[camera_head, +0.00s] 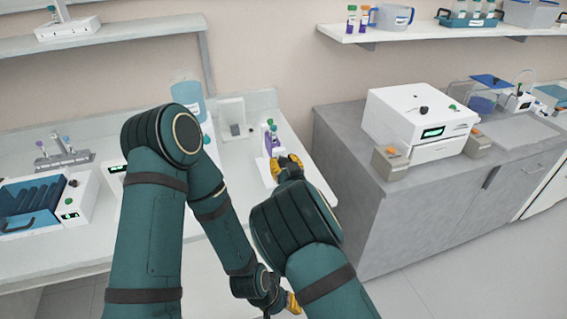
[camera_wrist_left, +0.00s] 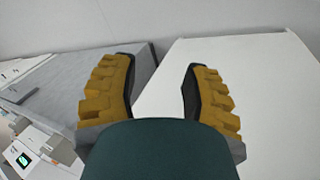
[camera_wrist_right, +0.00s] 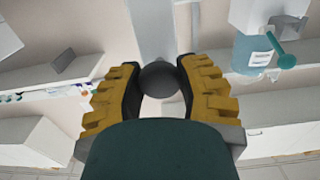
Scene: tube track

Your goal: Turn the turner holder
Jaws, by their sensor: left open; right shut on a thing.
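My right gripper (camera_head: 286,166) is over the right part of the left white counter. In the right wrist view its yellow fingers (camera_wrist_right: 160,88) are closed around a dark round knob (camera_wrist_right: 160,79), with a pale grey upright part behind it. I take the knob to be part of the turner holder, whose full shape is hidden. Purple tubes with green caps (camera_head: 271,134) stand just behind this gripper in the head view. My left gripper (camera_head: 290,303) hangs low in front of the counter. In the left wrist view its fingers (camera_wrist_left: 160,90) are apart with nothing between them.
A blue tube rack device (camera_head: 40,198) is at the counter's left. A blue bottle (camera_head: 188,98) and a white stand (camera_head: 234,117) are at its back. A grey cabinet (camera_head: 365,205) carries a white machine (camera_head: 421,120). A floor gap separates counter and cabinet.

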